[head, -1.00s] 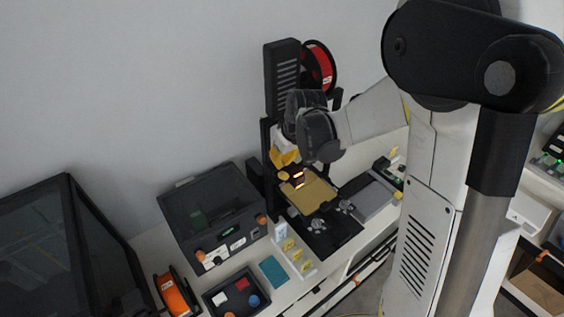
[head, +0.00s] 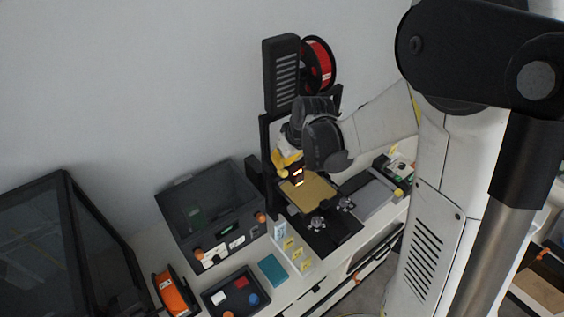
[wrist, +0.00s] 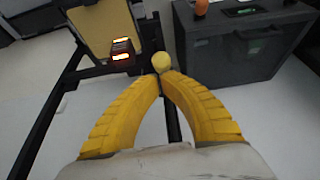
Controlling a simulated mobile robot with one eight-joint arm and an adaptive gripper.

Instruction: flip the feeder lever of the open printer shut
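The open printer is a black frame with a gold bed (head: 309,193) and a red spool at its top. Its lit print head (head: 298,176) also shows in the wrist view (wrist: 121,49). The feeder lever shows as a pale yellow ball knob (wrist: 161,62) in the wrist view, and as a small yellow spot (head: 284,173) in the head view. My gripper (wrist: 163,76) has its yellow fingers curved together, tips meeting right at the knob's near side. I cannot tell whether they touch it. In the head view my gripper (head: 285,163) is partly hidden behind my wrist.
A closed dark printer (head: 209,205) stands left of the open one, and also shows in the wrist view (wrist: 240,45). An orange spool (head: 174,293) and a parts tray (head: 236,293) lie in front. Dark frame bars run close beside my fingers.

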